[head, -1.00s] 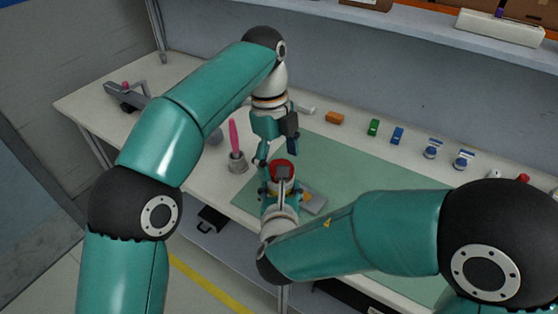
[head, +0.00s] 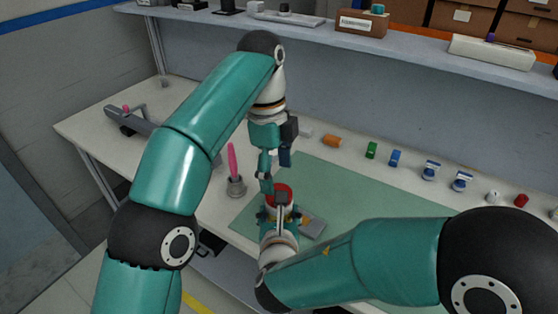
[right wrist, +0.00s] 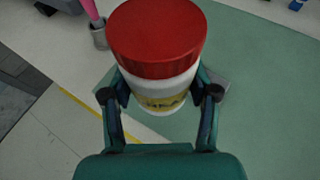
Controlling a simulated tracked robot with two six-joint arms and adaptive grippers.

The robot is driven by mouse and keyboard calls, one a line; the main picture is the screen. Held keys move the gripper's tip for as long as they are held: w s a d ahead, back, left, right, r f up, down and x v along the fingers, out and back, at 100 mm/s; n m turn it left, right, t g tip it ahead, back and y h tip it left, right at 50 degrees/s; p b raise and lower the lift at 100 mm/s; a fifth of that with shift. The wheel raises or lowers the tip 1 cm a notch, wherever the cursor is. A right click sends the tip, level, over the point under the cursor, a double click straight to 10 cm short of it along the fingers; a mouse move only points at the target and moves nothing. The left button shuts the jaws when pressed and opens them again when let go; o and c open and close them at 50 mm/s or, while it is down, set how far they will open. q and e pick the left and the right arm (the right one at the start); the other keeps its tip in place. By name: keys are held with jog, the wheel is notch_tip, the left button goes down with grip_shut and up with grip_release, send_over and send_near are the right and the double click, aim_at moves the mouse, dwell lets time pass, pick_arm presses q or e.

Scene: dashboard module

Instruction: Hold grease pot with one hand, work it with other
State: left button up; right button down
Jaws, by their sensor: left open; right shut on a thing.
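The grease pot shows in the right wrist view as a white jar with a yellow label (right wrist: 165,99) and a red lid (right wrist: 157,38). My right gripper (right wrist: 160,92) is shut on the white body below the lid. In the head view the red lid (head: 279,191) shows just beyond the right gripper, which hides most of the jar. My left gripper (head: 273,178) is open and points down at the lid from above and behind. I cannot tell whether its fingers touch the lid.
A grey holder (head: 236,187) with a pink-handled tool (head: 232,160) stands left of the pot. A green mat (head: 345,200) covers the bench middle, mostly clear. Small coloured parts, including a blue one (head: 395,158), line the back. A shelf (head: 330,35) runs above.

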pick_arm(q)
jog(key=n, duration=0.6)
jog(key=shift+a+r, duration=0.3)
jog(key=shift+a, duration=0.1)
jog(key=n, duration=0.7)
jog(key=shift+w+a+r+y, duration=0.1)
jog(key=shift+a+r+y, duration=0.1)
jog(key=shift+r+y, duration=0.15)
jog(key=n, duration=0.3)
jog(key=shift+r+n+t, duration=0.25)
jog(key=shift+n+t, duration=0.05)
jog(key=shift+n, duration=0.1)
jog(key=n, duration=0.3)
jog(key=shift+r, duration=0.3)
jog(key=shift+d+r+n+y, duration=0.15)
jog(key=shift+n+y, duration=0.1)
jog(key=shift+n, duration=0.25)
jog(key=shift+d+r+t, duration=0.2)
jog(key=shift+d+t, duration=0.1)
jog(key=shift+d, duration=0.1)
jog(key=shift+s+d, duration=0.2)
jog(key=shift+d, duration=0.15)
jog(key=shift+f, duration=0.2)
